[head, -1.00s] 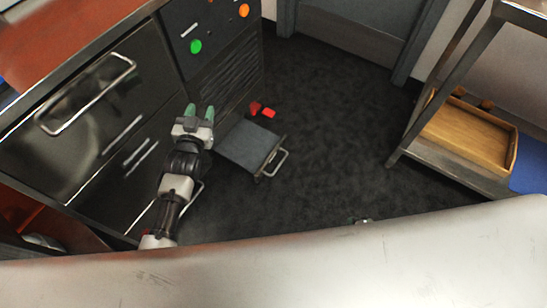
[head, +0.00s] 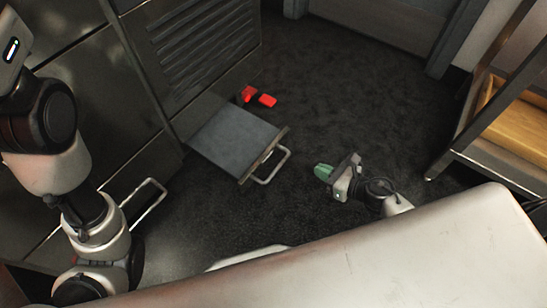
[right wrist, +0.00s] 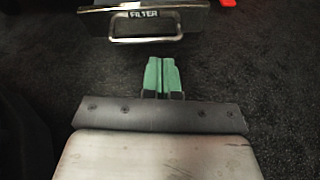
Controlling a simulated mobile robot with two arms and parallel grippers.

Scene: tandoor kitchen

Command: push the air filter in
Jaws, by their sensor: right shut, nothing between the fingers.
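The air filter (head: 232,140) is a flat dark grey panel sticking out low from the cabinet, just above the floor. It has a pale metal front edge and a loop handle (head: 272,167). In the right wrist view its front, lettered FILTER (right wrist: 144,14), and the handle (right wrist: 118,37) lie ahead of the fingers. My right gripper (head: 318,172) has green fingers, is shut and empty, and points at the handle with a gap between. It also shows in the right wrist view (right wrist: 161,62). My left arm is at the left; its gripper is not seen.
A dark cabinet (head: 135,105) with a louvred panel (head: 205,45) stands on the left. A lower bar handle (head: 150,203) sticks out from it. Red objects (head: 265,100) lie beyond the filter. A metal shelf rack (head: 462,120) stands at right. Dark floor (head: 345,90) between is clear.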

